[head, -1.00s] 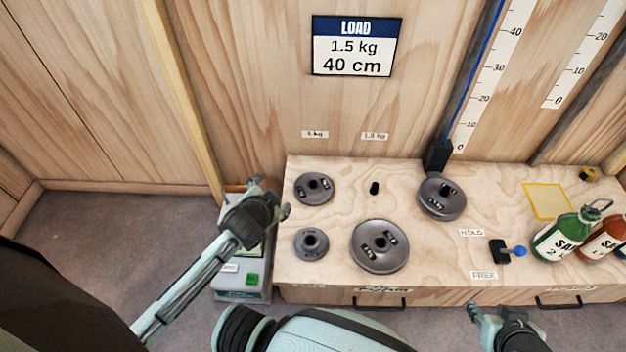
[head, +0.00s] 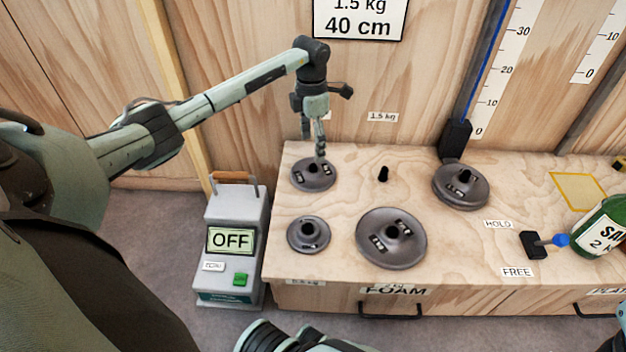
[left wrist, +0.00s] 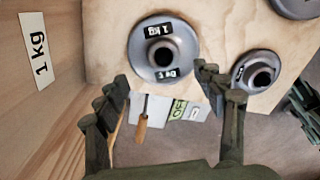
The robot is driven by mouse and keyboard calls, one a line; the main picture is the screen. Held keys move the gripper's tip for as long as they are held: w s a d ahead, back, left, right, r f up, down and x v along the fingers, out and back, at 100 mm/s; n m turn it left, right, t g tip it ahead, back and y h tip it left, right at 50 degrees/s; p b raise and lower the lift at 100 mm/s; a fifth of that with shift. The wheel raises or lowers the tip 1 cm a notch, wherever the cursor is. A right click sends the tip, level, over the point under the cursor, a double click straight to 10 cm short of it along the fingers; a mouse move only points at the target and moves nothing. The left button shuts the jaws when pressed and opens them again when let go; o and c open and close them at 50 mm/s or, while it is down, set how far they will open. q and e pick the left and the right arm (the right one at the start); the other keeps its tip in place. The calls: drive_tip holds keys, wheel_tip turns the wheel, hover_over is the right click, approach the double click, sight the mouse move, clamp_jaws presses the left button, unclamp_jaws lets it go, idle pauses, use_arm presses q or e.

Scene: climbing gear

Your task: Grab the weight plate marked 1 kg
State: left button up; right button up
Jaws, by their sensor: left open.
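The 1 kg weight plate (head: 322,183) is a grey disc with a raised hub, lying flat at the back left of the wooden bench. In the left wrist view the plate (left wrist: 178,62) shows a "1 kg" label.
A smaller plate (head: 308,245) and a large plate (head: 370,250) lie in front; another plate (head: 478,192) lies right, by the rail. A black peg (head: 383,174) stands between. A green bottle (head: 590,235) stands right.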

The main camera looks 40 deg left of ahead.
sight(313, 164)
use_arm(q)
wheel_tip(313, 164, down, 2)
drive_tip(key=shift+s+a+f, duration=0.1)
drive_tip(key=shift+a, duration=0.05)
drive_tip(key=f, duration=0.1)
drive_tip(key=f+b, duration=0.1)
drive_tip(key=f, duration=0.1)
drive_tip(key=f+b, duration=0.1)
drive_tip(key=f, duration=0.1)
drive_tip(key=shift+s+d+f, duration=0.1)
drive_tip(key=shift+d+f, duration=0.15)
drive_tip(key=shift+d, duration=0.1)
clamp_jaws()
drive_tip(key=shift+r, duration=0.15)
